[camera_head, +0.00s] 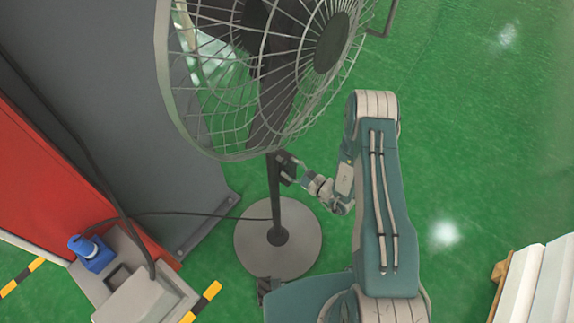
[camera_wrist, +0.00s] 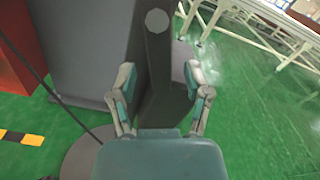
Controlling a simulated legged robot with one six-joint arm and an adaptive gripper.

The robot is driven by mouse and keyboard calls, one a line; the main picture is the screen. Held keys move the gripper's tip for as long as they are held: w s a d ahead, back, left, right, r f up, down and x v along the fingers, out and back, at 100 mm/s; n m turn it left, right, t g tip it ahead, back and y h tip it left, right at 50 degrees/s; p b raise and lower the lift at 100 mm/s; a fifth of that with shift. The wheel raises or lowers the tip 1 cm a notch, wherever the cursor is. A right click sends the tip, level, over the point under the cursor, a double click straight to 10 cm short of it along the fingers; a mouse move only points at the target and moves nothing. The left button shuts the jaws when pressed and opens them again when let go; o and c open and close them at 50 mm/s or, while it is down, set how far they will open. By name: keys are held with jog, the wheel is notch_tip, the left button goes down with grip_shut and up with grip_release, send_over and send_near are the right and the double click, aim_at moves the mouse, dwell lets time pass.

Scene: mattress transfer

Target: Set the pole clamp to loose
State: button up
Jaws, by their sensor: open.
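The pole clamp (camera_head: 285,166) is a small dark fitting on the fan's pole, just under the fan cage, in the head view. The dark pole (camera_head: 274,190) stands upright on a round grey base (camera_head: 252,250). My gripper (camera_head: 301,178) is beside the clamp, on its right. In the wrist view my gripper (camera_wrist: 160,82) is open, with its fingers on either side of the dark pole (camera_wrist: 157,75) and nothing gripped. A pale round disc (camera_wrist: 157,20) shows on the pole above the fingertips. Whether the clamp is tight or loose cannot be told.
The large wire fan cage (camera_head: 230,100) hangs over the clamp. A grey panel (camera_head: 110,115) and a red box (camera_head: 45,180) stand at left. A black cable (camera_head: 190,214) runs to the pole. Green floor is clear at right; pale slabs (camera_head: 540,285) lie at lower right.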

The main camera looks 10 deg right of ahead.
jog(key=shift+w+a, duration=0.5)
jog(key=shift+w, duration=0.05)
grip_shut()
jog(key=shift+s+a+f+m, duration=0.1)
jog(key=shift+s+a+m, duration=0.1)
jog(key=shift+m, duration=0.55)
jog(key=shift+s+a+r+m, duration=0.1)
jog(key=shift+s+a+m, duration=0.05)
jog(key=shift+m, duration=0.55)
jog(key=shift+s+a+f+m, duration=0.1)
jog(key=shift+s+a+m, duration=0.1)
jog(key=shift+m, duration=0.55)
grip_release()
